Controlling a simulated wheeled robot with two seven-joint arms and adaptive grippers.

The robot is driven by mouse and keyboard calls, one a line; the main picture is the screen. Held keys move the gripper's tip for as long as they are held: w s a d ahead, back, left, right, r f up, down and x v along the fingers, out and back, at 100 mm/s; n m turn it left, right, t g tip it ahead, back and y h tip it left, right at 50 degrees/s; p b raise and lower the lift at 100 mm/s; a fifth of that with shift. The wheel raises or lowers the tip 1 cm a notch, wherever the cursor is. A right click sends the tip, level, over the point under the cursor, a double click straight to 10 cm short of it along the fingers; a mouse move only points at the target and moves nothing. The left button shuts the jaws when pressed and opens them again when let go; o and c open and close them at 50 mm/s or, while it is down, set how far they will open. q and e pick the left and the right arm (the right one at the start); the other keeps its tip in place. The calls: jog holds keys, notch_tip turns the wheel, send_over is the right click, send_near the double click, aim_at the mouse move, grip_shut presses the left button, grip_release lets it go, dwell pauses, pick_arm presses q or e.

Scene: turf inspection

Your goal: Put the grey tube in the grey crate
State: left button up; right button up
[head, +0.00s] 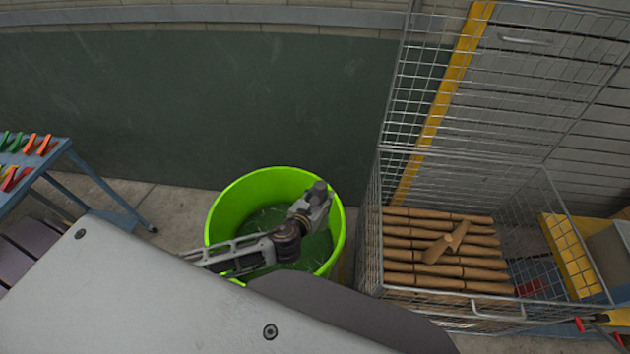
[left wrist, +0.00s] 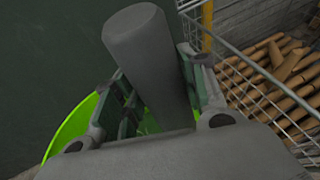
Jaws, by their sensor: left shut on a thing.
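My left gripper (head: 316,204) is above the lime-green bin in the head view. It is shut on the grey tube (left wrist: 146,55), a plain, smooth cylinder that stands out between the fingers in the left wrist view. In the head view only a small dark grey end of the tube (head: 319,187) shows at the gripper. No grey crate shows clearly; a grey box-like thing (head: 610,252) is cut off at the right edge, and I cannot tell what it is. My right gripper is not in view.
The round lime-green bin (head: 226,213) stands under my left arm. Right of it, a wire mesh cage (head: 372,225) holds several brown tubes (head: 435,270). A blue table (head: 75,165) with coloured tools stands at the left. A dark green wall panel is behind.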

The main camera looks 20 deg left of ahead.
pick_arm(q)
jog(key=a+f+y+b, duration=0.1)
jog(key=a+f+b, duration=0.2)
jog(key=a+f, duration=0.2)
jog(key=shift+s+n+b, duration=0.4)
jog(key=shift+s, duration=0.05)
jog(key=shift+a, duration=0.1)
